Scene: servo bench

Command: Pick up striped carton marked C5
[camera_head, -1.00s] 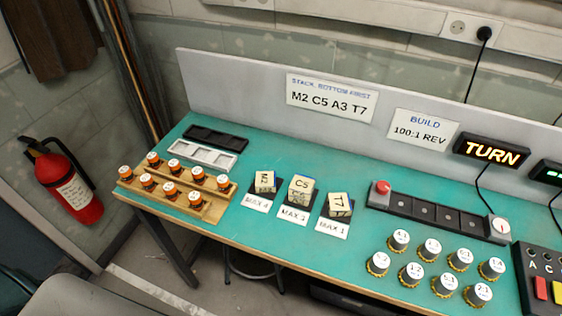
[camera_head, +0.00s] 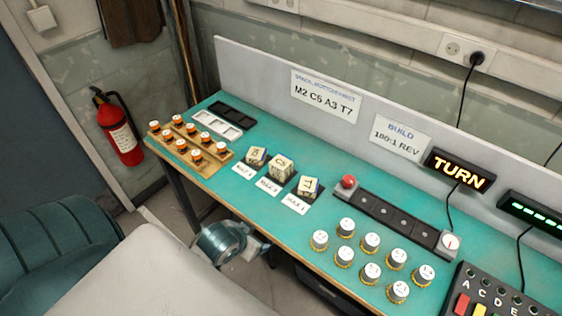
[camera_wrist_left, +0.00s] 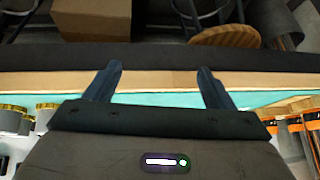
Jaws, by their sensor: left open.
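The carton marked C5 (camera_head: 281,166) is the middle one of three small cream cartons in a row on the teal bench, its marked face up. A carton (camera_head: 257,155) stands to its left and a carton (camera_head: 307,186) to its right; their marks are blurred. Each has a white label in front. In the left wrist view my left gripper (camera_wrist_left: 160,82) is open and empty, its two dark fingers apart across the bench's front edge. No carton shows between them. I cannot make out a gripper in the head view, and my right gripper is not seen.
A wooden rack (camera_head: 206,162) of orange-bodied bottles stands left of the cartons. A red-knobbed dark strip (camera_head: 395,222) and several white-topped gears (camera_head: 371,243) are to the right. An upright grey panel (camera_head: 255,68) backs the bench. In the wrist view, a cardboard box (camera_wrist_left: 92,20) is beyond the edge.

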